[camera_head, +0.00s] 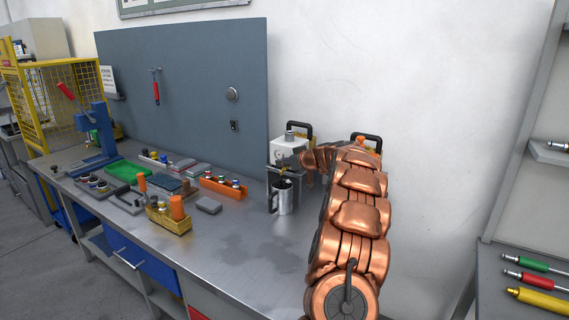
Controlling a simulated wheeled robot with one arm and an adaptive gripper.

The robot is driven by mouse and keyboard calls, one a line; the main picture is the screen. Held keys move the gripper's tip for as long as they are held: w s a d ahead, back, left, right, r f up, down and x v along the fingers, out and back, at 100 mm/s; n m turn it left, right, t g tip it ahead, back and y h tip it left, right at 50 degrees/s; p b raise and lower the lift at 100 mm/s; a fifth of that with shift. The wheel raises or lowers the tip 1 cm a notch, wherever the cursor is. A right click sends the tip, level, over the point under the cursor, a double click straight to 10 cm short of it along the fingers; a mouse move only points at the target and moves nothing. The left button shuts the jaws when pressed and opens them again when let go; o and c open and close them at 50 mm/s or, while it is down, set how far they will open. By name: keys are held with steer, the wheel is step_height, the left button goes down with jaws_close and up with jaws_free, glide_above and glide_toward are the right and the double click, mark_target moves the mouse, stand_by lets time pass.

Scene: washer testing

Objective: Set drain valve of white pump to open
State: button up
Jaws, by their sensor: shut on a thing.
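The white pump (287,148) stands at the back of the bench, right of the blue-grey panel, with a black carry handle (300,128) and a grey cap on top. My gripper (287,171) is at the pump's lower front, at the end of my copper-coloured arm. It is shut on what appears to be the pump's drain valve, a small part that the fingers mostly hide. The valve's setting cannot be made out.
Another black handle (367,138) and an orange cap show behind my arm. The bench's front middle is clear. Shelves stand right.

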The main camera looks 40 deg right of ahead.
steer(key=shift+a+f+b, duration=0.1)
steer(key=shift+f+b, duration=0.1)
steer(key=shift+b, duration=0.55)
jaws_close()
steer(key=h+b, duration=0.1)
steer(key=m+b, duration=0.1)
steer(key=m+h+b, duration=0.1)
steer(key=shift+w+a+g+h, duration=0.25)
steer(key=shift+w+g+h, duration=0.05)
steer(key=shift+w, duration=0.05)
steer(key=shift+w+a+r+m+g+h+p, duration=0.15)
steer(key=shift+m+g+h+p, duration=0.15)
steer(key=shift+m+h, duration=0.3)
steer(key=shift+w+d+m+g+h+p, duration=0.1)
steer(key=shift+w+m+g+h+p, duration=0.1)
steer(key=shift+m+h+p, duration=0.3)
steer(key=shift+w+a+r+m+g+h+p, duration=0.1)
steer(key=shift+w+m+g+h+p, duration=0.1)
steer(key=shift+m+h, duration=0.5)
steer(key=shift+f, duration=0.1)
steer(key=o, duration=0.8)
jaws_free()
steer(key=shift+o, duration=0.2)
steer(key=shift+s, duration=0.1)
steer(key=v, duration=1.2)
